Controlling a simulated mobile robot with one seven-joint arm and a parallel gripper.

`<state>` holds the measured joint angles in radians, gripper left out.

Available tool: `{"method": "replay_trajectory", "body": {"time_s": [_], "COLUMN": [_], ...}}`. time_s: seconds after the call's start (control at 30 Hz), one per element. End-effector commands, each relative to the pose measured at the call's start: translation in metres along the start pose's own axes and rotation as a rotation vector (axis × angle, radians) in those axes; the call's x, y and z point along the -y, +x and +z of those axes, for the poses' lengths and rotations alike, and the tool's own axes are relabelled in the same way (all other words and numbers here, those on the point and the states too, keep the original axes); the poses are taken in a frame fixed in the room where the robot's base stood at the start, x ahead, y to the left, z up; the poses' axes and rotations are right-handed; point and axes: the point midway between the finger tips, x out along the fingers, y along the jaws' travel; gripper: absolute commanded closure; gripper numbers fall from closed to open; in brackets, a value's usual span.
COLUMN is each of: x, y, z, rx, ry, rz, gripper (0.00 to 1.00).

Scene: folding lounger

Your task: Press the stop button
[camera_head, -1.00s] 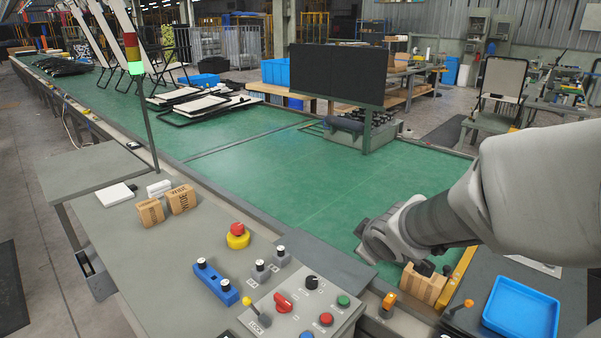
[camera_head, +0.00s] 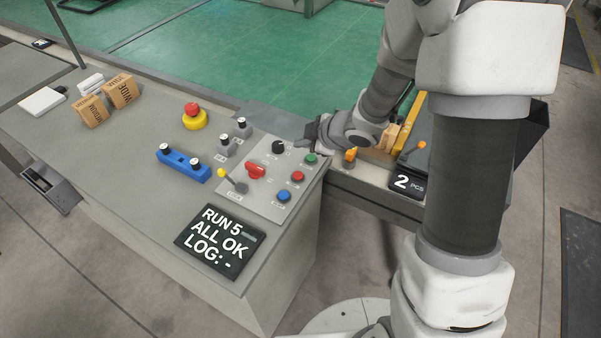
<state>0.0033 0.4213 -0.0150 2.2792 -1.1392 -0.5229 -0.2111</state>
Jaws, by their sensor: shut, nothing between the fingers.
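A grey control panel (camera_head: 262,205) sits at the right end of the desk. Down its right side are a green button (camera_head: 311,159), a red button (camera_head: 297,176) and a blue button (camera_head: 284,195). A red mushroom button on a yellow base (camera_head: 195,117) stands apart on the desk, left of the panel. The button labels are too small to read, so I cannot tell which is marked stop. My gripper (camera_head: 303,143) is shut and empty. It is near the panel's far right edge, close to the black knob and green button; I cannot tell whether it touches the panel.
A blue block with two knobs (camera_head: 183,163) and a display reading "ALL OK" (camera_head: 220,240) are nearby. Orange levers (camera_head: 350,154) stand right of the panel.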

Motion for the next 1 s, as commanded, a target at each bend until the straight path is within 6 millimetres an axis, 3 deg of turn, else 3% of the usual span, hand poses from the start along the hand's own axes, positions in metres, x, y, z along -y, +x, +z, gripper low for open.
{"method": "replay_trajectory", "body": {"time_s": [0.57, 1.0], "x": [0.005, 0.030], "y": [0.006, 0.042], "z": [0.004, 0.029], "rx": [-0.002, -0.003], "ry": [-0.002, -0.002], "rz": [-0.002, -0.002], "gripper": [1.00, 1.00]}}
